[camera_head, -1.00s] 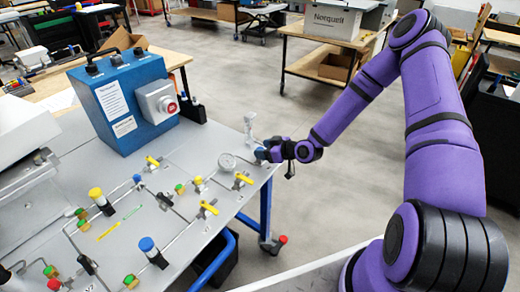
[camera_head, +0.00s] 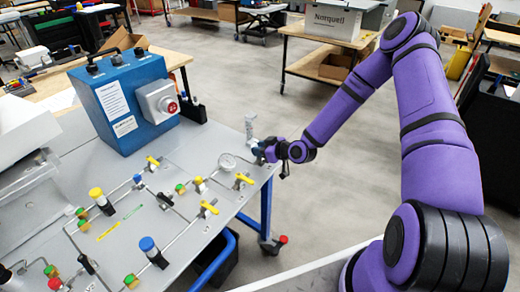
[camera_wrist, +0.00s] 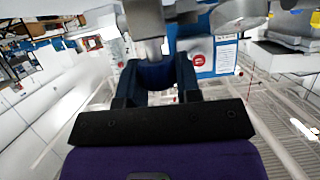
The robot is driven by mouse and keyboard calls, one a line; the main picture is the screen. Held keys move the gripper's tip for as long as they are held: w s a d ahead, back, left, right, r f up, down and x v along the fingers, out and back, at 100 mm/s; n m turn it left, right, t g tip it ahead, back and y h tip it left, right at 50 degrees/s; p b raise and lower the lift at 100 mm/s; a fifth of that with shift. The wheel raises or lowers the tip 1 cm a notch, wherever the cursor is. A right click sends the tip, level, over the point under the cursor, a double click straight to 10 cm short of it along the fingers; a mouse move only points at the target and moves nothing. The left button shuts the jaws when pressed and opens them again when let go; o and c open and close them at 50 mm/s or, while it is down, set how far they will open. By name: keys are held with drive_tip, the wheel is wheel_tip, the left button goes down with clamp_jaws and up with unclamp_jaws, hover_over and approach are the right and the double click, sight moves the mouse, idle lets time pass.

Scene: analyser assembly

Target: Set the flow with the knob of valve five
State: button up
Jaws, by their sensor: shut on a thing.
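The valve with a grey body (camera_head: 250,127) stands at the right edge of the grey table, beside the round gauge (camera_head: 228,161). I cannot read a number on it. My gripper (camera_head: 259,152) is at this valve, reaching in from the right. In the wrist view my gripper (camera_wrist: 157,78) has its two dark fingers on either side of a dark blue knob (camera_wrist: 155,73) and is shut on it. The grey valve body (camera_wrist: 147,22) rises just beyond the knob. The fingers hide the knob's sides, and no mark of its setting shows.
The table (camera_head: 190,247) carries thin pipes, yellow-handled valves (camera_head: 208,207) and blue- and yellow-capped parts. A blue box (camera_head: 118,98) with a red button (camera_head: 172,107) stands at the back. Open floor (camera_head: 330,205) lies right of the table.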

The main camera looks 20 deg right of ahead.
drive_tip(key=m+t+h, duration=0.1)
drive_tip(key=m+h, duration=0.2)
drive_tip(key=shift+a+t, duration=0.1)
drive_tip(key=shift+t, duration=0.2)
drive_tip(key=shift+m+t+h, duration=0.3)
drive_tip(key=shift+m+h, duration=0.5)
drive_tip(key=shift+h, duration=0.2)
drive_tip(key=o, duration=0.9)
drive_tip(key=v, duration=1)
drive_tip(key=shift+s+d+r, duration=0.15)
drive_tip(key=shift+s+d, duration=0.1)
drive_tip(key=shift+s, duration=0.1)
